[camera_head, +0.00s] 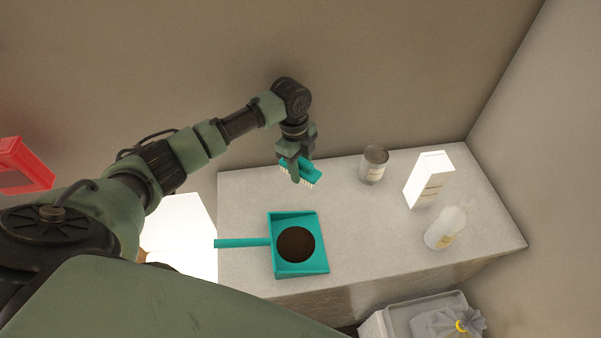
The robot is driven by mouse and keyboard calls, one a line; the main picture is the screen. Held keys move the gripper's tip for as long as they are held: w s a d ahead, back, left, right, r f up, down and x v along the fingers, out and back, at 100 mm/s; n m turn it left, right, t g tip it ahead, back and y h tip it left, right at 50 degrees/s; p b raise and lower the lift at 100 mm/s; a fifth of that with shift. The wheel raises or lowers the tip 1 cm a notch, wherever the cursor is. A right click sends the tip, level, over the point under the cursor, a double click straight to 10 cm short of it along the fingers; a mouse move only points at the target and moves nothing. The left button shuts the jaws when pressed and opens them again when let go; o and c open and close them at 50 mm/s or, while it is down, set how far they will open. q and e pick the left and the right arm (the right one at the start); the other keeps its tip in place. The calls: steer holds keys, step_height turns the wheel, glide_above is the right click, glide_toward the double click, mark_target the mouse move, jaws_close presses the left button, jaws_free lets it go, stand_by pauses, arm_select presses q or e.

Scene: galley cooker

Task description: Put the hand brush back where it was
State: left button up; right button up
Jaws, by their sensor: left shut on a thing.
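The hand brush (310,174) is teal with pale bristles. My left gripper (296,173) is shut on it near the back edge of the counter, beyond the dustpan. I cannot tell whether the brush touches the counter or is held above it. The teal dustpan (318,262) lies on the counter with its handle pointing left, and a round dark brown heap (296,244) is in it. My right gripper is not in view.
On the grey counter (360,225) stand a tin can (374,165), a white carton (428,180) and a pale bottle (446,228). A bin with a grey bag (450,322) stands below the front edge. A red object (22,165) is at far left. The counter's middle is clear.

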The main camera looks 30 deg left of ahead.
mark_target(301, 176)
arm_select(q)
step_height(301, 176, down, 3)
steer(key=shift+s+f+p, duration=0.1)
steer(key=shift+p, duration=0.55)
steer(key=shift+f+p, duration=0.2)
steer(key=shift+p, duration=0.1)
steer(key=shift+w+a+f, duration=0.1)
steer(key=shift+w+f, duration=0.15)
steer(key=shift+f, duration=0.2)
steer(key=o, duration=1.2)
steer(key=shift+r, duration=0.1)
